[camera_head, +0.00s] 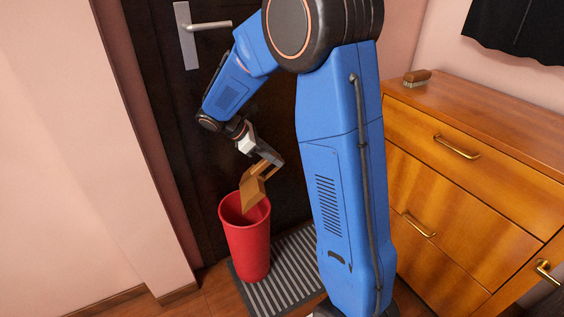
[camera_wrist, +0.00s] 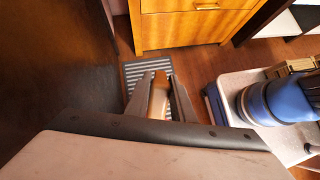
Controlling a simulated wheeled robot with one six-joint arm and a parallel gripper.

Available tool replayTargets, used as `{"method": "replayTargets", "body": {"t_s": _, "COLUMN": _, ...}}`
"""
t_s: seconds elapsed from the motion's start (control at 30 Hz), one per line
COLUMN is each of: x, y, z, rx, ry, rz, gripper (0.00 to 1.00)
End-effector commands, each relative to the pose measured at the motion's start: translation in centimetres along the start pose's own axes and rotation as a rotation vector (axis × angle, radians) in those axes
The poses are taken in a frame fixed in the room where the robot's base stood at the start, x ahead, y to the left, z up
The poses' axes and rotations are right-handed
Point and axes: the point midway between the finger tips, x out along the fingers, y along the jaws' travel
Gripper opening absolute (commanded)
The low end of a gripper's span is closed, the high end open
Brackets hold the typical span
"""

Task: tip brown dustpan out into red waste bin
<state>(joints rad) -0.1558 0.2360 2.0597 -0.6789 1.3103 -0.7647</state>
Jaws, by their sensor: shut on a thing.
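The brown dustpan (camera_head: 252,192) is tilted steeply, with its pan end pointing down into the mouth of the red waste bin (camera_head: 248,245). The bin stands upright on a striped mat in front of the dark door. My gripper (camera_head: 268,163) is above the bin and shut on the dustpan's handle. In the wrist view my gripper (camera_wrist: 160,105) shows its fingers on both sides of the brown dustpan handle (camera_wrist: 158,98). The bin's inside is mostly hidden, and I cannot see any dirt on the pan.
A striped mat (camera_head: 277,290) lies under the bin. A dark door with a metal handle (camera_head: 207,26) is right behind it. A wooden dresser (camera_head: 470,150) stands at the right, with a brush (camera_head: 417,77) on top. A pink wall (camera_head: 70,150) is at the left.

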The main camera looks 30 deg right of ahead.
Motion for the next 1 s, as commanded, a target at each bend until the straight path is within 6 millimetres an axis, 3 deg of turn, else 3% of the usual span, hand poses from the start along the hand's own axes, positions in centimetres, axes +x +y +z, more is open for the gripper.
{"method": "replayTargets", "body": {"t_s": 0.5, "x": -5.6, "y": 0.0, "z": -2.3, "rx": -0.002, "ry": -0.285, "rz": 0.002, "gripper": 0.00}}
{"method": "replayTargets", "body": {"t_s": 1.0, "x": -6.5, "y": 0.0, "z": -2.5, "rx": 0.001, "ry": -0.332, "rz": 0.001, "gripper": 0.00}}
